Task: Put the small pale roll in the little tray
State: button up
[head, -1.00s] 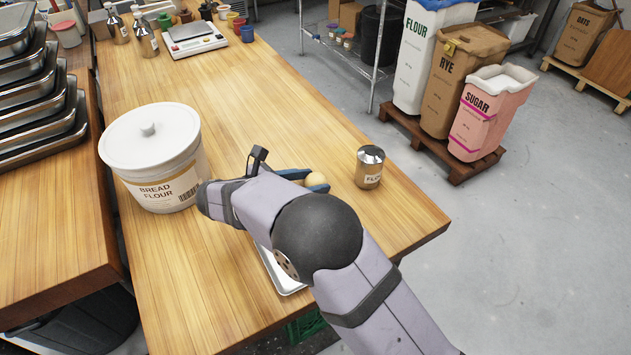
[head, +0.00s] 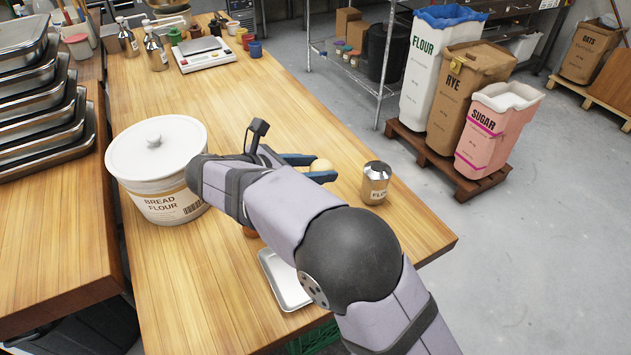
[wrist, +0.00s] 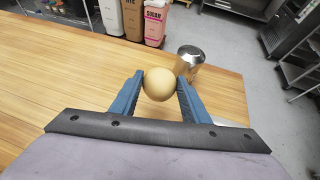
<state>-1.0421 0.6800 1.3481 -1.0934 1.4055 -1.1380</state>
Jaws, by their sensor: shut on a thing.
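The small pale roll (head: 321,166) is round and pale tan, held between the blue fingers of my gripper (head: 308,168). In the wrist view the roll (wrist: 158,84) sits between the two fingertips (wrist: 160,88), with a finger against each side. It appears to be held above the wooden table. The little tray (head: 280,290) is a shallow silvery metal one near the table's front edge. It lies below and left of the roll in the head view, and my arm covers its right part.
A flour shaker (head: 375,184) stands close to the right of my gripper. A large white bread flour tub (head: 160,170) stands to the left. A small brown object (head: 250,232) is mostly hidden under my arm. The table behind is clear up to the scale (head: 201,54).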

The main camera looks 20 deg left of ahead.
jog(key=shift+r, duration=0.5)
jog(key=shift+s+a, duration=0.3)
jog(key=shift+a, duration=0.1)
jog(key=s+a+r+n+t+y, duration=0.1)
jog(key=s+a+r+n+y, duration=0.1)
jog(key=s+a+r, duration=0.3)
jog(key=s+a+r+n+t+y, duration=0.15)
jog(key=s+a, duration=0.25)
jog(key=s, duration=0.4)
jog(key=s+d+f+p, duration=0.1)
jog(key=s+d+f, duration=0.5)
jog(key=d, duration=0.4)
jog(key=shift+s+g, duration=0.35)
jog(key=shift+g, duration=0.1)
jog(key=shift+d+f, duration=0.1)
jog(key=shift+f, duration=4.85)
